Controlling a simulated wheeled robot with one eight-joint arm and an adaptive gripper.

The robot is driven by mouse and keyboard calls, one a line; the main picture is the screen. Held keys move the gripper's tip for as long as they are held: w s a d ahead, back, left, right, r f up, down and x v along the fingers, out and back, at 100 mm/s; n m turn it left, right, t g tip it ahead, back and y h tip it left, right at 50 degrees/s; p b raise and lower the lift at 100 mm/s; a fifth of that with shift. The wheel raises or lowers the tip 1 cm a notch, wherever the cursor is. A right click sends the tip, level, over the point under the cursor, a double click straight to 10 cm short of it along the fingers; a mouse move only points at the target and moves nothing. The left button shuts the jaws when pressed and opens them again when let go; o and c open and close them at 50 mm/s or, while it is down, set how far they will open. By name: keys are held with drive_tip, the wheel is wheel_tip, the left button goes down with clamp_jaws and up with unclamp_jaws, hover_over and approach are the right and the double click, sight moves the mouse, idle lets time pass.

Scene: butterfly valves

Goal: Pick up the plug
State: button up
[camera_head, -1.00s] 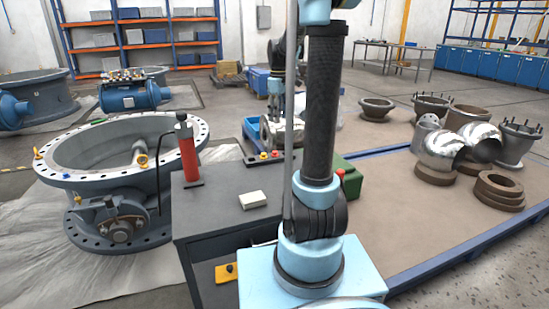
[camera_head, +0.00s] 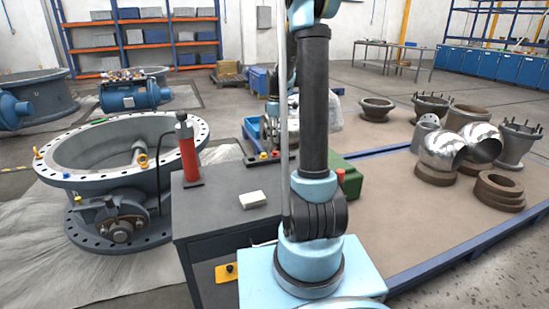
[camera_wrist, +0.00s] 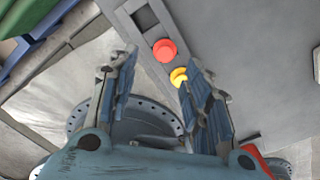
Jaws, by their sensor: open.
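Two small round caps, one red (camera_wrist: 165,50) and one yellow (camera_wrist: 178,76), sit close together on a dark strip along the grey table's edge in the wrist view. I cannot tell for certain which is the plug. In the head view a yellow cap (camera_head: 263,156) and a red cap (camera_head: 275,154) show at the table's far edge. My gripper (camera_wrist: 160,64) is open and empty. In the wrist view the yellow cap appears beside the right finger's tip and the red cap appears between and ahead of the fingers. The arm hides most of the gripper in the head view.
On the grey table (camera_head: 222,215) stand a red cylinder with a black hose (camera_head: 188,155) and a white block (camera_head: 252,200). A large flanged valve (camera_head: 110,228) stands on the left. A green box (camera_head: 349,183) is beside the table's right side.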

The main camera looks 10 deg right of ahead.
sight(275, 155)
drive_tip(key=shift+s+a+f, duration=0.15)
drive_tip(key=shift+f, duration=1.8)
drive_tip(key=shift+s+a+f, duration=0.1)
drive_tip(key=shift+a+f, duration=0.05)
drive_tip(key=shift+f, duration=1.75)
drive_tip(key=shift+c, duration=0.2)
drive_tip(key=c, duration=0.8)
